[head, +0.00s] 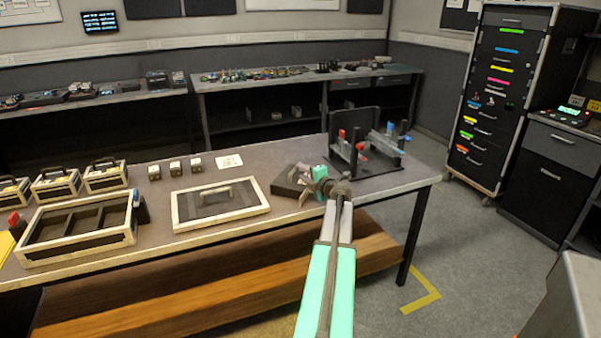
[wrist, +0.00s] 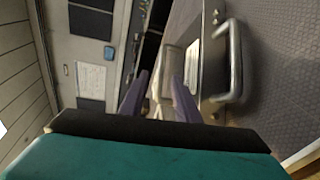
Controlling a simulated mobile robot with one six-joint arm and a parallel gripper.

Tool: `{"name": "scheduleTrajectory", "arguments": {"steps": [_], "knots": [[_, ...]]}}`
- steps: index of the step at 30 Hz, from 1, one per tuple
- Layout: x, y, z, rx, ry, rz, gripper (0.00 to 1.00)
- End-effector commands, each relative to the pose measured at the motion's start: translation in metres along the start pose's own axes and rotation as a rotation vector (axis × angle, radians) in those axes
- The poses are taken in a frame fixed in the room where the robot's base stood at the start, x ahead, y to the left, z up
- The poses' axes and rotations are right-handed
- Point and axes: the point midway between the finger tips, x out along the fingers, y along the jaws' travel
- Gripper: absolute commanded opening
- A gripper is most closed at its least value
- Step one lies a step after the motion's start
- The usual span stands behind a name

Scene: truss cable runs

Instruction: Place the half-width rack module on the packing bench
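The half-width rack module looks to be the small dark box (head: 288,183) at the right part of the packing bench (head: 262,158), close to the bench top. I cannot tell whether it touches the bench. My gripper (head: 303,184) is at its right side, one finger towards each end. In the wrist view the two purplish fingers (wrist: 163,88) stand on either side of a pale part (wrist: 168,62) and seem shut on it. Right beside them is a dark panel (wrist: 207,75) with a white label and a grey loop handle (wrist: 237,60).
A wood-framed dark lid (head: 220,198) with a handle lies left of my gripper. A dark stand with red and blue parts (head: 365,145) stands close on the right. An open divided tray (head: 80,232) and small cases (head: 105,175) are at the left.

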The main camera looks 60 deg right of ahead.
Motion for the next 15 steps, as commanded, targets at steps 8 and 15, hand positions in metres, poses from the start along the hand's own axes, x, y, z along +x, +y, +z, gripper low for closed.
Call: {"name": "scheduleTrajectory", "arguments": {"steps": [8, 15], "knots": [[-0.036, 0.000, -0.001, 0.000, -0.001, 0.000, 0.29], [-0.064, 0.000, -0.001, 0.000, -0.001, 0.000, 0.29]]}}
